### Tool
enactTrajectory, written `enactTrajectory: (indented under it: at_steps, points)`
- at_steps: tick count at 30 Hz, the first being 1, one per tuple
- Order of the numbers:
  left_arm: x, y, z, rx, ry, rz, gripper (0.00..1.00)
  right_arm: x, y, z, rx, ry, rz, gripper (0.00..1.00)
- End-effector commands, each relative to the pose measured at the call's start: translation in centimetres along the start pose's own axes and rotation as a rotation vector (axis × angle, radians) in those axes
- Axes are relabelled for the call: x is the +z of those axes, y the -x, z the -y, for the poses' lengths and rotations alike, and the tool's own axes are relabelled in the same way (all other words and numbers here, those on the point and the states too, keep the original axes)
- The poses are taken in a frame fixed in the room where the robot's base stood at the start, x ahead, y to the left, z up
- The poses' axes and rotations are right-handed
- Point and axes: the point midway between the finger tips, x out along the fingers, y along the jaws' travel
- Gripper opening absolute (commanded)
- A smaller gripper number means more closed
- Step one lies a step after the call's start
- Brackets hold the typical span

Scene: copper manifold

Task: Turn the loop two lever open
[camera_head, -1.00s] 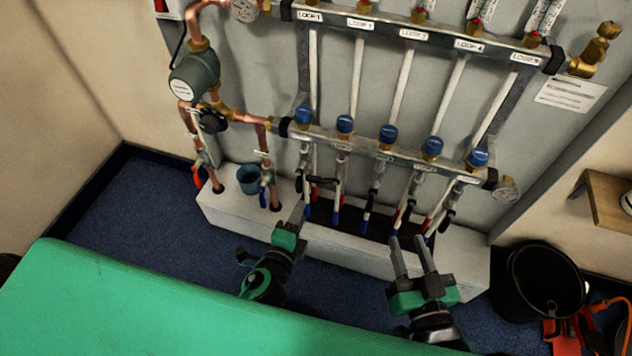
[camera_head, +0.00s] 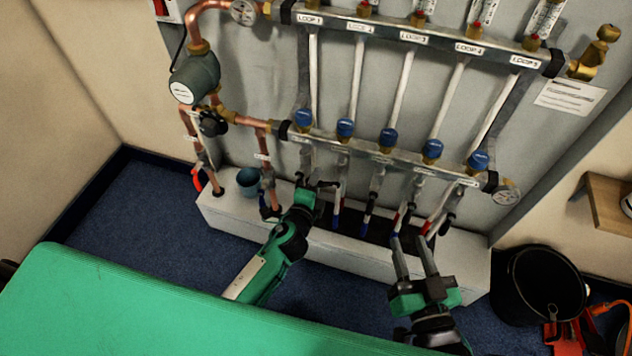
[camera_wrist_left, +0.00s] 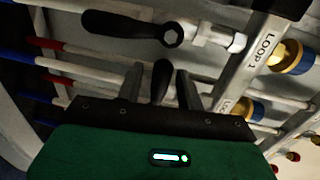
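The loop two lever is a black handle (camera_head: 327,184) set crosswise to its pipe, below the lower manifold bar in the head view. It also shows in the left wrist view (camera_wrist_left: 161,80), end-on between my fingers. My left gripper (camera_head: 309,189) is at this lever; its two fingers (camera_wrist_left: 160,88) are apart, one on each side, with visible gaps. The fingertips are partly hidden in the head view. The loop one lever (camera_wrist_left: 128,28) lies along its pipe beside my fingers. My right gripper (camera_head: 410,240) is open and empty in front of the right-hand loop pipes.
The lower manifold bar (camera_head: 345,143) has several blue caps above the levers. Neighbouring pipes and levers stand close on both sides. A white plinth (camera_head: 350,248) runs below. A blue cup (camera_head: 248,182) stands at left, a black bucket (camera_head: 545,285) at right. A green surface (camera_head: 150,305) fills the foreground.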

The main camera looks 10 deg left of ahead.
Motion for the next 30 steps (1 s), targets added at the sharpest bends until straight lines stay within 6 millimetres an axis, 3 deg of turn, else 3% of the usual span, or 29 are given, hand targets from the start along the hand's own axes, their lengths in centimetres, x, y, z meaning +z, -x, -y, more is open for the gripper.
enactTrajectory:
  at_steps: [9, 15, 26, 30]
  points:
    - [0.0, -0.2, -0.1, 0.001, 0.001, 0.0, 0.35, -0.5, -0.4, -0.2, 0.0, 0.006, -0.018, 0.36]
    - [0.0, -0.2, 0.0, 0.001, 0.0, 0.0, 0.0, -0.3, -0.2, -0.1, 0.001, 0.004, -0.011, 0.36]
    - [0.0, -0.2, -0.2, 0.001, 0.026, -0.003, 0.0, 0.0, 0.1, -0.1, 0.003, 0.001, -0.01, 0.36]
    - [0.0, -0.2, -0.6, 0.001, 0.079, -0.011, 0.0, -1.0, -0.3, -0.4, 0.004, 0.009, -0.066, 0.36]
